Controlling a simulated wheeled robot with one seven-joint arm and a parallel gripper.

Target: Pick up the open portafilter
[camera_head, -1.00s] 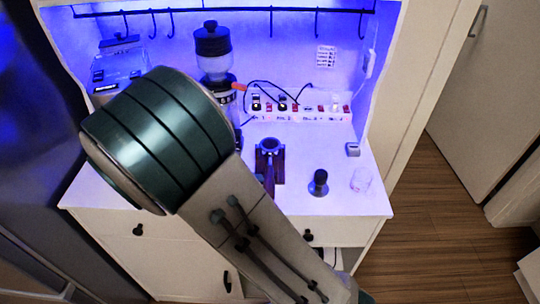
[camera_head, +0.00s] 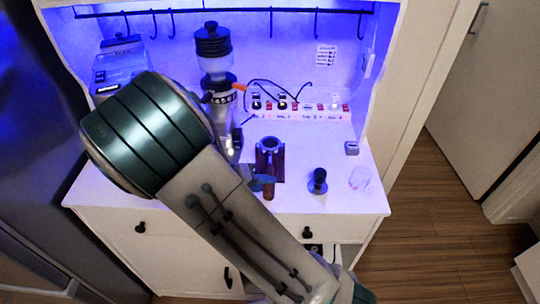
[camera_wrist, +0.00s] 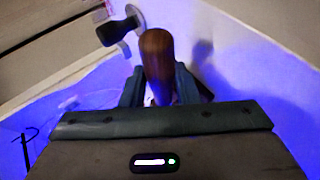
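The portafilter (camera_head: 269,148) sits on the cabinet top in a dark stand, with its round metal basket up. Its brown wooden handle (camera_head: 268,189) points toward the front edge. In the wrist view the handle (camera_wrist: 157,58) lies between the two teal fingers of my gripper (camera_wrist: 158,84). The fingers stand apart on either side of it, and the gripper looks open. In the head view my gripper (camera_head: 261,183) is at the handle, partly hidden behind my arm. Contact between fingers and handle cannot be made out.
A black tamper (camera_head: 317,182) and a clear glass (camera_head: 360,178) stand to the right. A switch panel (camera_head: 300,113) with cables is at the back.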

